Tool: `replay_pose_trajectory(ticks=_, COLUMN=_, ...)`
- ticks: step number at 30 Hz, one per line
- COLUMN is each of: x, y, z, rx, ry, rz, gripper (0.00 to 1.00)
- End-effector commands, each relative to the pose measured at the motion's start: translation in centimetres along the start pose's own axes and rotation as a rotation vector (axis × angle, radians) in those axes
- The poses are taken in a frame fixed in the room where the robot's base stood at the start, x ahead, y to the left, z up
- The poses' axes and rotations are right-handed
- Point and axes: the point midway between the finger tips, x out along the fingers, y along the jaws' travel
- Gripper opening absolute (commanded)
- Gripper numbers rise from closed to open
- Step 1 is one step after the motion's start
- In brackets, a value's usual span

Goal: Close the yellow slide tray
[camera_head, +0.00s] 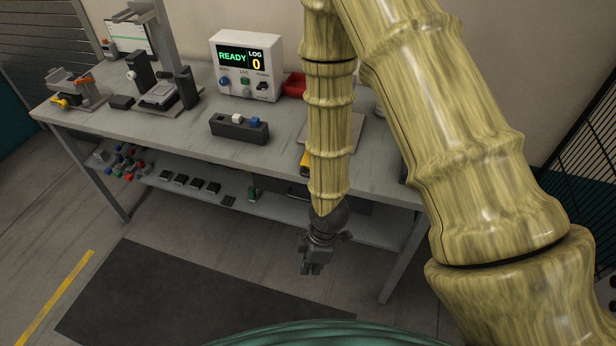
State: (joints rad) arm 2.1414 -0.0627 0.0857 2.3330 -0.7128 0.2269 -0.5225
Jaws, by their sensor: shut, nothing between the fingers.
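A small yellow piece (305,162) shows at the left edge of my arm, near the front edge of the workbench. It may be the slide tray; my arm hides most of it, so I cannot tell how far it is open. My gripper (312,270) hangs pointing down in front of the bench, lower in the picture than the yellow piece and apart from it. Its fingers are shut and empty.
A lower shelf (270,206) holds small parts. The floor mat (170,300) is clear.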

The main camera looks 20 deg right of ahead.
Motion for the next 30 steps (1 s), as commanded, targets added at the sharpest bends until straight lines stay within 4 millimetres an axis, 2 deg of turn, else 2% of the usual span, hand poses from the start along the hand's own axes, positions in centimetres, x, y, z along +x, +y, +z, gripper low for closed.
replay_pose_trajectory(ticks=1, x=-2.0, y=1.3, z=-0.9, rx=-0.116, ry=-0.016, rz=0.016, gripper=0.0)
replay_pose_trajectory(ticks=9, x=-11.3, y=7.8, z=-3.6, rx=-0.757, ry=-0.203, rz=0.087, gripper=0.0)
replay_pose_trajectory(ticks=12, x=-14.6, y=10.1, z=-4.4, rx=-0.945, ry=-0.29, rz=0.114, gripper=0.0)
replay_pose_trajectory(ticks=16, x=-17.9, y=12.3, z=-5.2, rx=-1.116, ry=-0.386, rz=0.139, gripper=0.0)
replay_pose_trajectory(ticks=19, x=-19.4, y=13.3, z=-5.5, rx=-1.189, ry=-0.433, rz=0.148, gripper=0.0)
replay_pose_trajectory(ticks=22, x=-19.8, y=13.8, z=-5.6, rx=-1.223, ry=-0.457, rz=0.151, gripper=0.0)
replay_pose_trajectory(ticks=26, x=-18.9, y=14.1, z=-5.3, rx=-1.23, ry=-0.461, rz=0.151, gripper=0.0)
replay_pose_trajectory(ticks=30, x=-17.1, y=14.8, z=-4.8, rx=-1.23, ry=-0.46, rz=0.149, gripper=0.0)
